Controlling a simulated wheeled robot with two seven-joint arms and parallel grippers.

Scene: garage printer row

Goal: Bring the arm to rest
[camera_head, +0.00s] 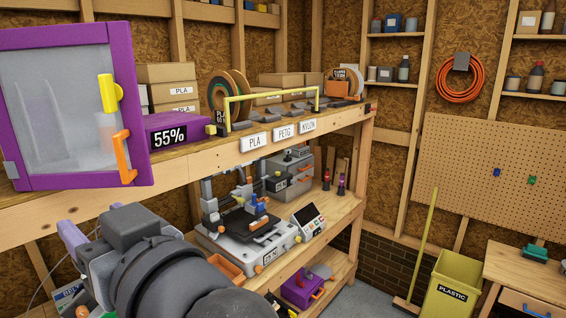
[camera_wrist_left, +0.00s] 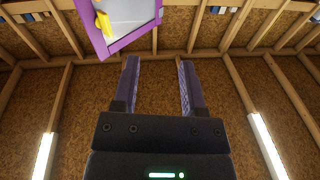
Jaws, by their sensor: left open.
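My left arm comes in at the lower left of the head view, in front of the shelf unit. Its left gripper (camera_head: 75,238) points away to the left, and one purple-grey finger shows beside the wrist. In the left wrist view the left gripper (camera_wrist_left: 159,85) has its two fingers wide apart with nothing between them. Beyond the fingers are wall boards and studs. My right gripper is in neither view.
A purple-framed door (camera_head: 58,110) with yellow and orange handles stands close above my left arm. The shelf (camera_head: 215,157) holds spools and boxes. A printer (camera_head: 245,240) and an orange bin (camera_head: 226,267) are below. A yellow plastic bin (camera_head: 452,283) stands right.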

